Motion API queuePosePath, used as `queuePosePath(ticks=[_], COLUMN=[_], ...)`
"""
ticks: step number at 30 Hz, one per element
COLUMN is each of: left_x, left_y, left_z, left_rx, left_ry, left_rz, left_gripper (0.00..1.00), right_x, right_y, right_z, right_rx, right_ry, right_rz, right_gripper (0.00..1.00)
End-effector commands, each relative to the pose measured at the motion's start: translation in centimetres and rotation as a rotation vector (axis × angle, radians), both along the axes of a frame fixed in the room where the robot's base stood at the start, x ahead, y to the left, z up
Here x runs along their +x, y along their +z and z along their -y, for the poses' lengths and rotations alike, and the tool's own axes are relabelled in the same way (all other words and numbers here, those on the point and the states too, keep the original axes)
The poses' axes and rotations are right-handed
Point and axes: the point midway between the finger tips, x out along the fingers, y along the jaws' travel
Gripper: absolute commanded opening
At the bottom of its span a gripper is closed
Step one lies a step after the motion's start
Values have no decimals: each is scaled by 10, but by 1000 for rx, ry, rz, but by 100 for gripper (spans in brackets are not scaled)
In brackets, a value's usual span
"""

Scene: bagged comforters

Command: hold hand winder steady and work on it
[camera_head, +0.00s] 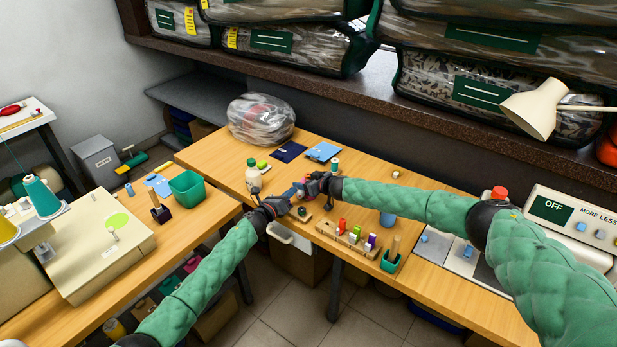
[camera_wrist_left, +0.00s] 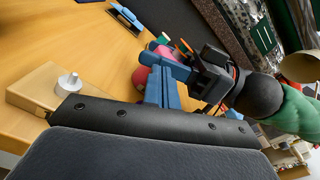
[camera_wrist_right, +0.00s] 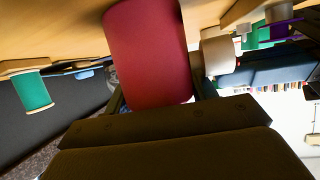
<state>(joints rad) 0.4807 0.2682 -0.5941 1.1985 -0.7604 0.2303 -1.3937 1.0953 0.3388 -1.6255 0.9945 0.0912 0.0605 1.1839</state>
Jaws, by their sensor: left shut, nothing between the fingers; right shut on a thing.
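A small red-pink piece (camera_head: 291,190), which looks like part of the hand winder, sits by the front edge of the wooden table, between my grippers. In the right wrist view a dark red rounded body (camera_wrist_right: 148,50) fills the space between the fingers of my right gripper (camera_head: 303,188), which is shut on it. My left gripper (camera_head: 284,202) is shut and empty, just in front of it. The winder's base and crank are mostly hidden.
A teal bin (camera_head: 187,190) is on the left table. A lamp (camera_head: 535,108) and control panel (camera_head: 570,215) are at right.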

Motion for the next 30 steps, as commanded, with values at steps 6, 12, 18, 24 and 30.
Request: queuePosePath(ticks=[6, 12, 18, 24, 30], left_x=[-1, -2, -3, -3, -5], left_y=[-1, -3, -4, -4, -3], left_z=[1, 2, 3, 4, 6], left_rx=[0, -1, 1, 1, 1], left_ry=[0, 0, -1, -1, -1], left_rz=[0, -1, -1, -1, -1], left_gripper=[0, 0, 0, 0, 0], right_x=[0, 0, 0, 0, 0], right_y=[0, 0, 0, 0, 0], right_z=[0, 0, 0, 0, 0], right_rx=[0, 0, 0, 0, 0], right_ry=[0, 0, 0, 0, 0], right_rz=[0, 0, 0, 0, 0], right_gripper=[34, 34, 34, 34, 34])
